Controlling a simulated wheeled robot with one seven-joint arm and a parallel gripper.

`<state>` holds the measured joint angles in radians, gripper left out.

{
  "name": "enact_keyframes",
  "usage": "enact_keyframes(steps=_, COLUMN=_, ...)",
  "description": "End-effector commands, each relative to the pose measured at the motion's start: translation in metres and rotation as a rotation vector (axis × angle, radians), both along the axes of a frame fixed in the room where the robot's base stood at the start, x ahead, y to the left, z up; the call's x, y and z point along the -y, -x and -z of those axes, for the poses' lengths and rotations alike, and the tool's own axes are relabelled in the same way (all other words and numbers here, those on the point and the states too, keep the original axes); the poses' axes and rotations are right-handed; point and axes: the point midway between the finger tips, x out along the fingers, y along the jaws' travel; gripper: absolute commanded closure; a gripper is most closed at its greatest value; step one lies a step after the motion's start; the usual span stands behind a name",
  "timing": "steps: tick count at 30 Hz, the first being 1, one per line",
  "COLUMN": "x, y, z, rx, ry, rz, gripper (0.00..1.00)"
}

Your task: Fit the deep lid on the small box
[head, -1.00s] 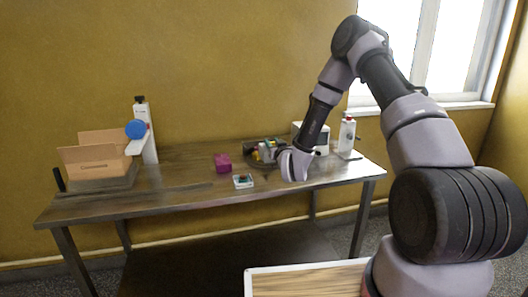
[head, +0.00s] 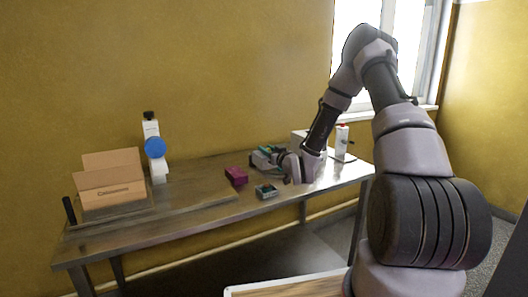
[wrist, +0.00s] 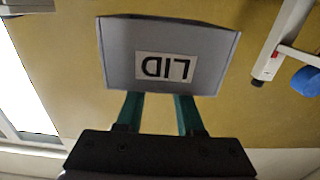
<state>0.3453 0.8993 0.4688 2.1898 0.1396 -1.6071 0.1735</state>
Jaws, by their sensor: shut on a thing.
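My gripper (wrist: 158,100) has teal fingers and is shut on the grey lid (wrist: 118,60), which carries a white label reading "LID", upside down in the wrist view. In the head view my gripper (head: 272,157) is low over the right part of the table, and the lid is too small there to make out clearly. A small open box (head: 266,191) with something dark and teal inside sits on the table just in front of my gripper. A magenta box (head: 236,176) stands left of it. Neither box shows in the wrist view.
The metal table (head: 195,202) is clear between these boxes and the open cardboard box (head: 110,182) at left. Another white bottle (head: 341,140) stands at the right end, near the window.

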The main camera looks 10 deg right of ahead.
Motion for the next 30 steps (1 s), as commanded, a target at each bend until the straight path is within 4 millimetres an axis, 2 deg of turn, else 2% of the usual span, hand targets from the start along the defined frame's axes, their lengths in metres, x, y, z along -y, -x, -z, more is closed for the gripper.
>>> enact_keyframes(steps=5, x=0.000, y=0.000, z=0.010, rx=-0.002, ry=0.000, rz=-0.001, gripper=1.00)
enact_keyframes(steps=21, x=0.000, y=0.000, z=0.060, rx=-0.001, ry=-0.001, rz=-0.001, gripper=1.00)
enact_keyframes(steps=30, x=0.000, y=0.000, z=0.071, rx=-0.001, ry=-0.001, rz=-0.001, gripper=1.00)
